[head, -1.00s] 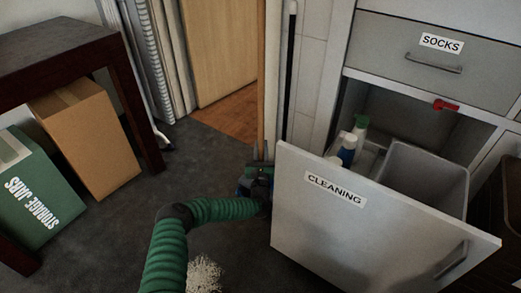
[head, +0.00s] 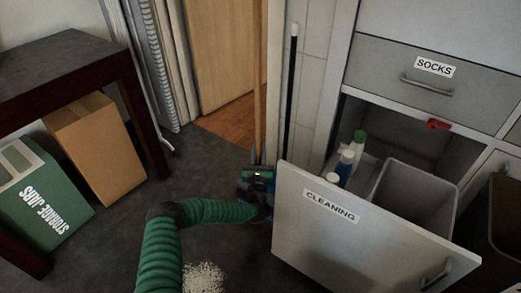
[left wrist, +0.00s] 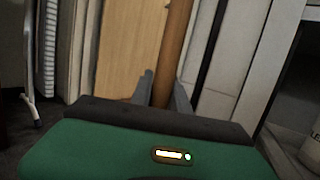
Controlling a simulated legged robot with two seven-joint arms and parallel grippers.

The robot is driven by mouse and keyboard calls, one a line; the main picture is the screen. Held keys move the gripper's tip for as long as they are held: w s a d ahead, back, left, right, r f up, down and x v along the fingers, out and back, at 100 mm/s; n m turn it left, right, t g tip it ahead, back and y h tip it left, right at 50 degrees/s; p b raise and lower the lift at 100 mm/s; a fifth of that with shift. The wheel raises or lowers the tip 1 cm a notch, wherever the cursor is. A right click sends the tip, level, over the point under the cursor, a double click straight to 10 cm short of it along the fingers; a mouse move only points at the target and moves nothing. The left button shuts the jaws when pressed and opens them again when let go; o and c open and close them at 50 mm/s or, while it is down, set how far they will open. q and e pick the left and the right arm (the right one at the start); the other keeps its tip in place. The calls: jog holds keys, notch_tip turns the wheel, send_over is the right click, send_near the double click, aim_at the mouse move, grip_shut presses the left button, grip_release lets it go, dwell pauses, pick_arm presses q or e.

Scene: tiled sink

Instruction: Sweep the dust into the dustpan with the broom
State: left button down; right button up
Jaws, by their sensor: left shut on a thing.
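A pale pile of dust (head: 203,278) lies on the dark carpet at the bottom of the head view. A brown wooden handle (head: 258,100), apparently the broom's, stands upright beside the doorway; it also shows in the left wrist view (left wrist: 174,45). My left gripper (head: 257,160) is shut on this handle, with one finger on each side of it in the left wrist view (left wrist: 163,88). The broom's head is hidden. A black pole with a white tip (head: 291,85) leans upright to the right, perhaps the dustpan's handle; no pan shows. My right gripper is not in view.
An open drawer front marked CLEANING (head: 325,225) juts out right of my left gripper, with bottles (head: 350,158) and a grey bin (head: 412,200) inside. A dark table (head: 65,50) with boxes (head: 97,150) beneath stands left.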

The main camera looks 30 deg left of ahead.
pick_arm(q)
jog(key=s+a+p, duration=0.1)
jog(key=s+p, duration=0.5)
jog(key=s, duration=1)
jog(key=shift+a, duration=0.1)
